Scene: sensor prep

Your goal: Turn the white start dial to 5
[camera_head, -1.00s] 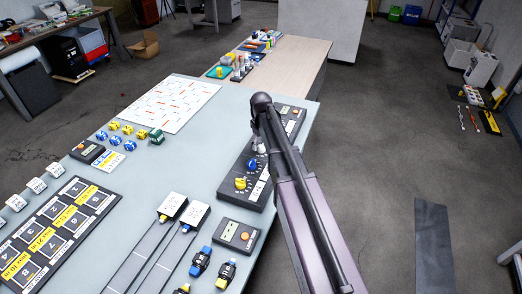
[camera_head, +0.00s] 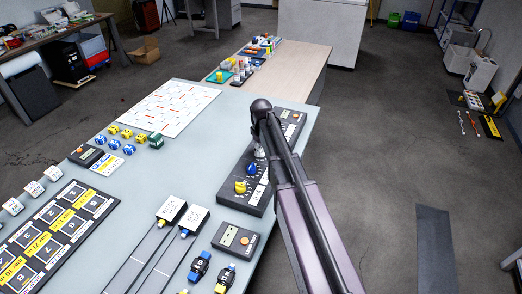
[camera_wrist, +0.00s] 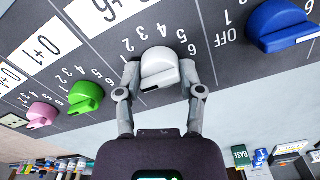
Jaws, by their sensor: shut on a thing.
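The white start dial (camera_wrist: 158,60) sits on a dark panel (camera_wrist: 105,62) in the middle of the wrist view. Printed numbers curve around its far side, with low numbers at left and 5 and 6 at right. A short dark mark shows on the dial's near edge; which number it is set to I cannot tell. My gripper (camera_wrist: 159,72) is shut on the white dial, one finger on each side. In the head view my arm hides most of the dial and gripper, over the dark panel (camera_head: 259,198).
A blue dial (camera_wrist: 280,25) with an OFF mark stands close on the right; green (camera_wrist: 86,96) and pink (camera_wrist: 41,114) dials stand left. In the head view a yellow dial (camera_head: 240,187) is nearer on the panel. The grey table (camera_head: 185,150) holds labelled boxes and a chart.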

